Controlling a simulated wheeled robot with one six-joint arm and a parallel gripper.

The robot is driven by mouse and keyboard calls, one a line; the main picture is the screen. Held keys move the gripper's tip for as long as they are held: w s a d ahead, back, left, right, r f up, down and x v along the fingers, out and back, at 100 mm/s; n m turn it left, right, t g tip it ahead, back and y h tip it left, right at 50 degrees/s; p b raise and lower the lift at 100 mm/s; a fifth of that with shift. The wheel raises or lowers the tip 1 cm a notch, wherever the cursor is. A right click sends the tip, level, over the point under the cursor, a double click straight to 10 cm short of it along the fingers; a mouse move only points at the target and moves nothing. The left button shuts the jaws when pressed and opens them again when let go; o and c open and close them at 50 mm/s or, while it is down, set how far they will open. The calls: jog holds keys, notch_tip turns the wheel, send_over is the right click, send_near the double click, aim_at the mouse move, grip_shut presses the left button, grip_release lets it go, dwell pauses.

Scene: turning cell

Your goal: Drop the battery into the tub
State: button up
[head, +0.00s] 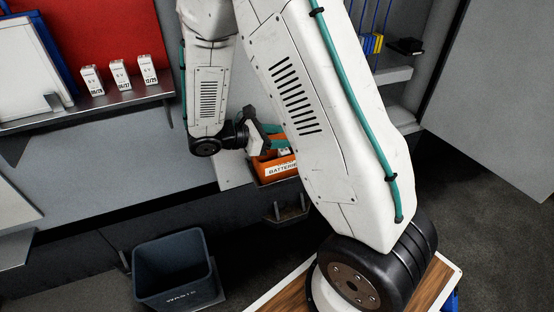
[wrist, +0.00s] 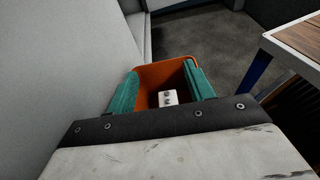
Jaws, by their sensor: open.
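The orange tub (head: 270,172), lettered "BATTERIES" on its front, sits on a ledge below my gripper (head: 281,136). In the wrist view the tub (wrist: 158,72) lies beyond the fingers. A white block with two dark studs, which looks like the battery (wrist: 167,97), shows between the green fingers and against the tub's inside. A bit of white also shows at the tub's mouth in the head view. My gripper (wrist: 160,76) is open, with a gap visible on both sides of the battery. The tub's floor is mostly hidden.
Three white dated batteries (head: 119,74) stand on a metal shelf at the left. A dark waste bin (head: 175,270) stands on the floor at lower left. A wood-topped table (wrist: 302,40) is at the right in the wrist view. A grey wall runs close on the left there.

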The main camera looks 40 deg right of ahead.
jog(key=v, duration=0.4)
jog(key=shift+w+a, duration=0.1)
jog(key=shift+a, duration=0.1)
jog(key=s+a+r+m+t+y, duration=0.2)
jog(key=s+a+r+m+y, duration=0.2)
jog(key=s+r+m+y, duration=0.3)
jog(key=s+a+r+m+t+y, duration=0.3)
jog(key=s+a+r+m+y, duration=0.2)
jog(key=s, duration=0.9)
notch_tip(320, 180, up, 4)
jog(key=m+y, duration=0.2)
jog(key=shift+m, duration=0.4)
